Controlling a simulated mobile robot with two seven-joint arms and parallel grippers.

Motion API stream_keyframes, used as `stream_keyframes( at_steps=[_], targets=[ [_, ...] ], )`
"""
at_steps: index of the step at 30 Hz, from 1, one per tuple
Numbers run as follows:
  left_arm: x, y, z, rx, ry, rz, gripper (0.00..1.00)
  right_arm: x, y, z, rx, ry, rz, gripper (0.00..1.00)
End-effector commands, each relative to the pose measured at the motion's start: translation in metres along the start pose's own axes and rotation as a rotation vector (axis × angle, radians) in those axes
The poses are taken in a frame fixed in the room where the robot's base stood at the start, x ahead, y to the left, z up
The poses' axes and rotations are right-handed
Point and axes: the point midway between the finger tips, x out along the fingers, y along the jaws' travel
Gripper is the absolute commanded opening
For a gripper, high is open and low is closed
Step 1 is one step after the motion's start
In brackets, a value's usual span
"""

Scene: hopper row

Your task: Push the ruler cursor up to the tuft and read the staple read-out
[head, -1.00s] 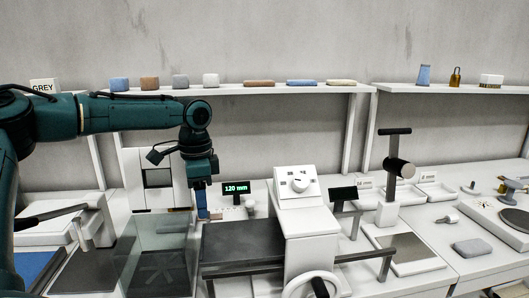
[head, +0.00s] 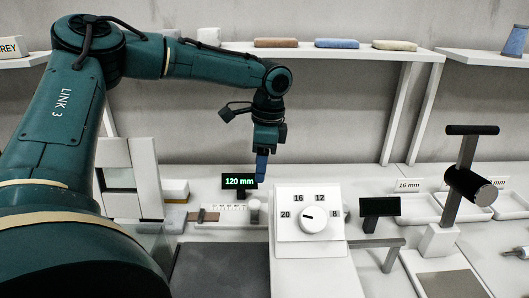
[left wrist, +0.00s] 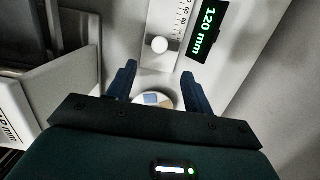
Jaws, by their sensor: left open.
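My left gripper (head: 261,172) points down just right of the read-out, above the ruler's right end. The knob (left wrist: 159,45) also shows ahead of the fingers in the left wrist view.
A white machine with a numbered dial (head: 313,219) stands close on the right. A dark screen (head: 380,208) and a black-handled press (head: 470,187) are farther right. A white shelf (head: 350,50) runs behind. A round disc (left wrist: 152,100) lies below the fingers.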

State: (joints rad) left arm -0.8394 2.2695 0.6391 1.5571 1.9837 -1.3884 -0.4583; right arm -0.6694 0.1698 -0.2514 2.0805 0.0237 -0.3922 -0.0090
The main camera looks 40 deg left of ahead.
Motion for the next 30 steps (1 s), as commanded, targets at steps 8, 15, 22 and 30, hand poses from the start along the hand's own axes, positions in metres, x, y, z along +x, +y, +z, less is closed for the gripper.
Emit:
stream_keyframes(
  at_steps=[8, 15, 22, 30],
  targets=[
    [0.054, 0.001, 0.001, -0.001, -0.003, 0.005, 0.51, -0.003, 0.000, 0.002, 0.002, -0.012, 0.000, 0.36],
    [0.095, 0.001, 0.001, -0.001, -0.002, 0.003, 0.51, -0.003, 0.002, -0.001, 0.000, -0.012, 0.005, 0.36],
    [0.113, 0.000, 0.001, 0.000, -0.001, 0.001, 0.51, -0.002, 0.003, -0.003, -0.001, -0.009, 0.008, 0.36],
    [0.115, 0.000, 0.000, -0.001, 0.000, 0.000, 0.51, -0.002, 0.004, -0.003, 0.001, -0.008, 0.010, 0.36]
  ],
)
